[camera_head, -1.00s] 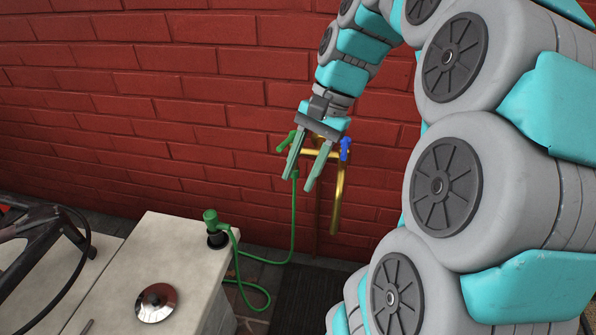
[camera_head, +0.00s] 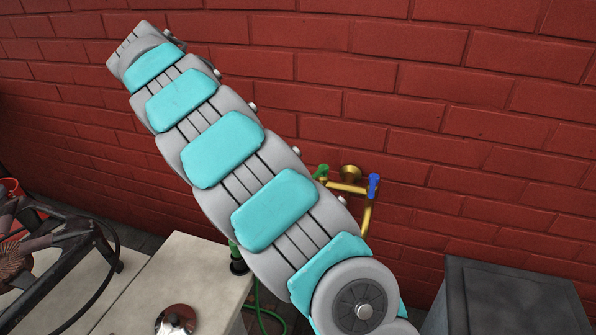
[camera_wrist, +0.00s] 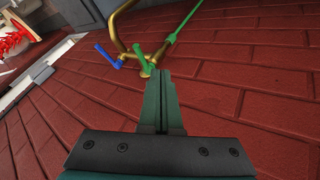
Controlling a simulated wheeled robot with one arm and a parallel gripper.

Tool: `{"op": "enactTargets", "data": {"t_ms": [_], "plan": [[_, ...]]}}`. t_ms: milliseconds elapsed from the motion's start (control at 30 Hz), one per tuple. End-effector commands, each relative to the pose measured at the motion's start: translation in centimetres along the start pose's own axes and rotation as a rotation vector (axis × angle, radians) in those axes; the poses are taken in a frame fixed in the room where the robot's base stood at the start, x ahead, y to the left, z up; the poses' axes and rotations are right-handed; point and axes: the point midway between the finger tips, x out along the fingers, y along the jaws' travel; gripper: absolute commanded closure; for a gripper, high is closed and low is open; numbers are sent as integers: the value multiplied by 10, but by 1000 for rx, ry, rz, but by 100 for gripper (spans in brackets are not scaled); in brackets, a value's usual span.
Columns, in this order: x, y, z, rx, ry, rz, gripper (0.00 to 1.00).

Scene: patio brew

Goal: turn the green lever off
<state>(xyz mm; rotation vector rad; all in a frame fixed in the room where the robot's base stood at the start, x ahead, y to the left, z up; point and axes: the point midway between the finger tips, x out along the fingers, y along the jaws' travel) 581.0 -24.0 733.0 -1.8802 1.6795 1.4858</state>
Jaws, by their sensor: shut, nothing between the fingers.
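The green lever (camera_head: 321,172) sits at the left end of a brass tap (camera_head: 346,188) on the red brick wall in the head view. A blue lever (camera_head: 374,186) is at its right end. The wrist view shows the green lever (camera_wrist: 146,65) just beyond and slightly left of the tips of my gripper (camera_wrist: 160,74). The fingers are together, shut and empty. I cannot tell whether the tips touch the lever. The blue lever (camera_wrist: 108,57) is further left there. In the head view my arm hides the tap's lower left part, and the gripper does not show.
A pale counter (camera_head: 190,270) stands at lower left with a metal lid (camera_head: 176,320) on it. A green hose (camera_head: 262,315) hangs beside the counter. A dark box (camera_head: 510,298) stands at lower right. The brick wall (camera_head: 470,110) right of the tap is clear.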

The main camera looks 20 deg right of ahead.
Motion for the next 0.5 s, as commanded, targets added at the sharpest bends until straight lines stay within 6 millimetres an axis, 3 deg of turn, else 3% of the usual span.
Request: {"op": "enactTargets", "data": {"t_ms": [500], "plan": [[44, -4, 2, 3, 5, 2, 100]]}}
